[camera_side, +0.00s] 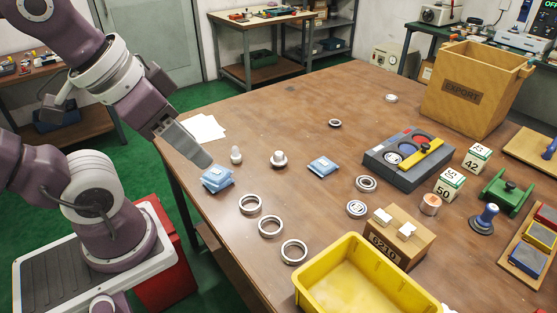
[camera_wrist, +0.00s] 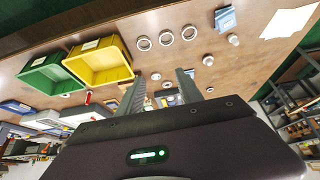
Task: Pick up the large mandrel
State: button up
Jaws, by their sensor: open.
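Two pale mandrels stand upright near the left part of the table. The one on the right (camera_side: 278,159) has a wider base flange and looks like the large one; it also shows in the wrist view (camera_wrist: 208,60). The slimmer mandrel (camera_side: 236,155) stands to its left, and also shows in the wrist view (camera_wrist: 233,39). My gripper (camera_side: 201,155) hangs at the table's left edge, left of both mandrels and apart from them. In the wrist view its two fingers (camera_wrist: 160,80) are spread with nothing held between them.
Blue packets (camera_side: 217,179) (camera_side: 323,167) lie either side of the mandrels. Three rings (camera_side: 270,228) lie in front. A yellow bin (camera_side: 365,285), a cardboard box (camera_side: 398,240) and a grey fixture tray (camera_side: 405,175) stand to the right. The table behind the mandrels is mostly clear.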

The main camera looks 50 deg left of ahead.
jog(key=o, duration=0.7)
jog(key=m+g+y, duration=0.4)
jog(key=m+y, duration=0.6)
jog(key=m, duration=0.4)
send_over(280, 160)
jog(key=s+d, duration=0.6)
jog(key=s, duration=0.3)
notch_tip(280, 160, down, 18)
jog(key=w+f+m+t, duration=0.1)
jog(key=w+f+m, duration=0.1)
jog(key=f, duration=0.2)
jog(key=w+a+f+m+t+y, duration=0.1)
jog(key=w+f+m, duration=0.1)
jog(key=f+m, duration=0.1)
jog(key=w+a+f+m+t+y, duration=0.1)
jog(key=w+f+m, duration=0.1)
jog(key=f, duration=0.3)
jog(key=shift+w+m+t, duration=0.35)
jog(key=shift+m+t, duration=0.05)
jog(key=shift+m, duration=0.3)
jog(key=x, duration=0.7)
jog(key=shift+w+f, duration=0.1)
jog(key=shift+w, duration=0.2)
